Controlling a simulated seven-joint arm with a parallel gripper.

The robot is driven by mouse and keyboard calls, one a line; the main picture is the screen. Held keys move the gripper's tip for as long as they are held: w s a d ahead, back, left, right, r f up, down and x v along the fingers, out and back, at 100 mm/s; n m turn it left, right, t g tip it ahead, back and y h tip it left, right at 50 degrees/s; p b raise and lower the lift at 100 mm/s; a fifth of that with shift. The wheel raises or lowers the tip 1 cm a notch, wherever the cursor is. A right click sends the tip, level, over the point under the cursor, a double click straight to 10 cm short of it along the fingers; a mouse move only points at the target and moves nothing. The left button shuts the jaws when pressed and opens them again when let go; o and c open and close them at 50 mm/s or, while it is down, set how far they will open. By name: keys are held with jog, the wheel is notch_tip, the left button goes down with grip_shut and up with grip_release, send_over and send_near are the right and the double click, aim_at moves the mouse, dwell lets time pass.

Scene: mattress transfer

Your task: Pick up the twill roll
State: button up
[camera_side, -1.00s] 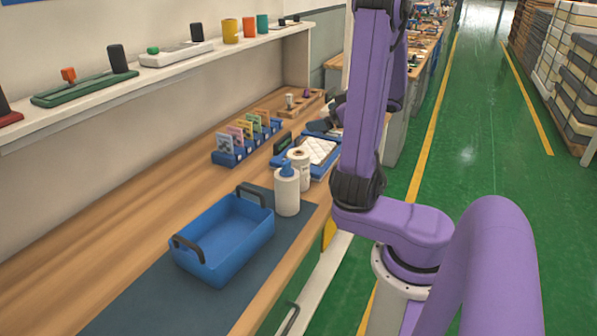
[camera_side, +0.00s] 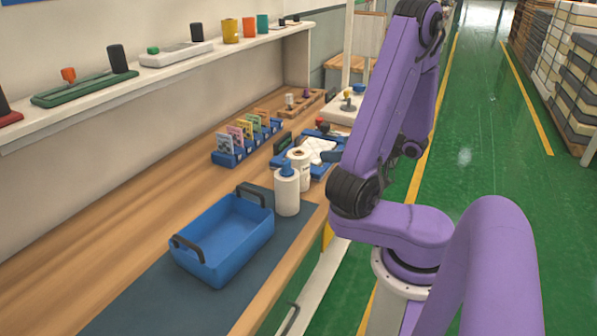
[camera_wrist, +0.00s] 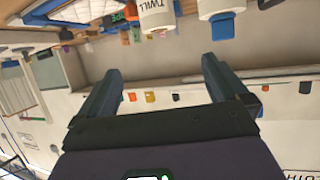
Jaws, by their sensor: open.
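The twill roll (camera_wrist: 156,17), white with "TWILL" printed on it, shows at the top edge of the wrist view, cut off by the frame. I take it to be the white roll with a tan core (camera_side: 300,158) in the side view, standing behind a white roll with a blue top (camera_side: 287,190). The blue-topped roll also shows in the wrist view (camera_wrist: 222,8), right of the twill roll. My gripper (camera_wrist: 161,66) is open and empty, its two dark fingers apart. In the side view its fingers seem to show near the rolls, largely hidden by my arm.
An empty blue bin (camera_side: 222,238) with dark handles sits on a dark mat in front of the rolls. A blue tray (camera_side: 281,160) with white quilted material lies behind them. A blue card rack (camera_side: 228,158) stands to the left. A wall shelf (camera_side: 170,70) runs above the bench.

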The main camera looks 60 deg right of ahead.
aim_at(295, 157)
jog(key=x, duration=0.6)
jog(key=f+x, duration=0.1)
jog(key=x, duration=0.5)
jog(key=s+f+x, duration=0.1)
jog(key=x, duration=0.5)
jog(key=shift+w+f, duration=0.1)
jog(key=shift+w, duration=0.05)
jog(key=c, duration=1.3)
